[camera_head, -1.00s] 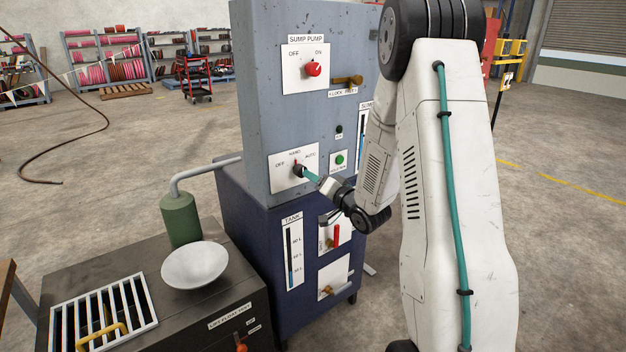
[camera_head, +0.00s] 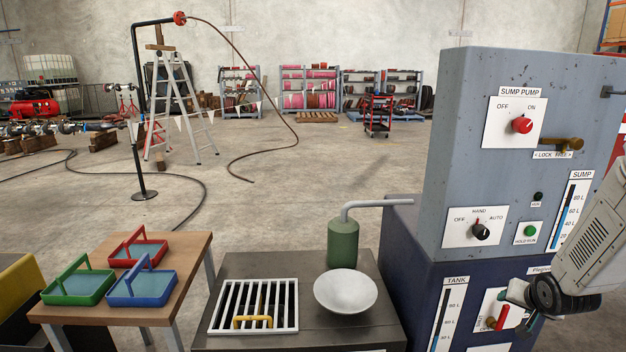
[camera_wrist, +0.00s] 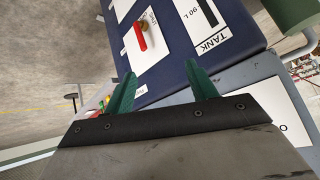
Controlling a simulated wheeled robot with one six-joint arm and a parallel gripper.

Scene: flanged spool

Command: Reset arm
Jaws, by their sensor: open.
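My gripper (camera_head: 512,293) is at the right of the head view, in front of the lower dark-blue cabinet, with green fingertips and nothing between them. In the wrist view its two green fingers (camera_wrist: 163,84) stand apart, with the tank panel beyond them. The grey control cabinet (camera_head: 450,130) stands above the blue one. Its black selector knob (camera_head: 481,231) is free of my gripper, its red mark pointing up near HAND. The red SUMP PUMP knob (camera_head: 521,125) is turned toward ON. A red lever (camera_head: 502,318) is close below my gripper; it also shows in the wrist view (camera_wrist: 140,36).
A dark bench with a grate (camera_head: 216,316), a white bowl (camera_head: 345,291) and a green canister (camera_head: 342,245) stands left of the cabinet. A wooden table (camera_head: 190,262) holds red, green and blue trays. Open floor lies behind, with a ladder (camera_head: 176,105) and shelves.

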